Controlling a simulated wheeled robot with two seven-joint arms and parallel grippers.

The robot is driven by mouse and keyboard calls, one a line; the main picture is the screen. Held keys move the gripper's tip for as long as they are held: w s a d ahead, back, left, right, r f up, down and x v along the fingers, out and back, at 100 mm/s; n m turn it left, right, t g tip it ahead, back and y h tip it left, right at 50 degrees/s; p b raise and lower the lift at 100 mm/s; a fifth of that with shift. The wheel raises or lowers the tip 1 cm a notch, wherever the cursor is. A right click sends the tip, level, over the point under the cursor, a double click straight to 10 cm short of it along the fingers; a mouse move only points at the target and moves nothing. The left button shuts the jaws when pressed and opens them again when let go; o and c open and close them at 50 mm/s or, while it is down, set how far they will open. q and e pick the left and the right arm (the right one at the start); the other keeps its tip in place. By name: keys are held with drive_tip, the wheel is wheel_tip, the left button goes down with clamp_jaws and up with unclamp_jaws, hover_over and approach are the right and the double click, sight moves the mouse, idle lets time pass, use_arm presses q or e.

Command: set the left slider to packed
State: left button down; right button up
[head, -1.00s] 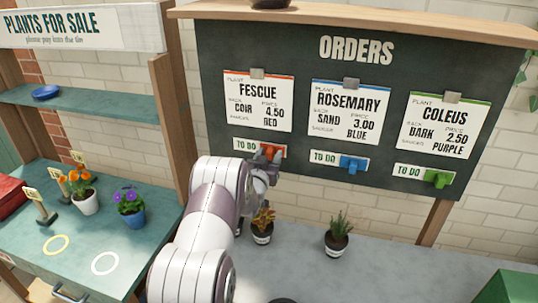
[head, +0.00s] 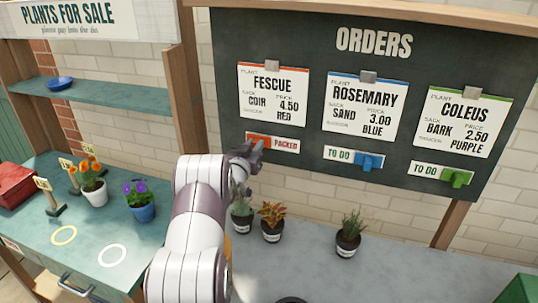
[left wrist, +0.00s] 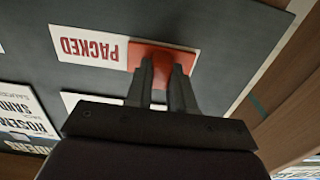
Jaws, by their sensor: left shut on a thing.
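The left slider (head: 285,145) sits under the Fescue card on the dark orders board and shows the word PACKED. Its red knob (head: 258,140) is at the left end of the strip. My left gripper (head: 247,150) is at the knob, partly hidden by my own wrist in the head view. In the left wrist view, the two fingers (left wrist: 166,85) are shut on the red knob (left wrist: 165,54), beside the upside-down PACKED label (left wrist: 90,46). My right gripper is not in view.
The blue slider (head: 368,161) and green slider (head: 455,177) both show TO DO, with knobs at the right. Below the board, several potted plants, including a red-leaved one (head: 272,220), stand on the grey bench (head: 390,270). Flower pots stand on the green table (head: 85,262) at left.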

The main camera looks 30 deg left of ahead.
use_arm(q)
drive_tip(key=shift+r, duration=0.3)
drive_tip(key=shift+a, duration=0.1)
drive_tip(key=c, duration=1)
unclamp_jaws()
drive_tip(key=shift+c, duration=0.2)
drive_tip(key=shift+o, duration=0.4)
drive_tip(key=shift+a+f, duration=0.15)
drive_tip(key=shift+f, duration=0.05)
drive_tip(key=shift+s+f, duration=0.1)
drive_tip(key=shift+s, duration=0.35)
drive_tip(key=b+v, duration=0.3)
drive_tip(key=v, duration=0.8)
drive_tip(key=shift+s+d, duration=0.25)
drive_tip(key=shift+s, duration=0.1)
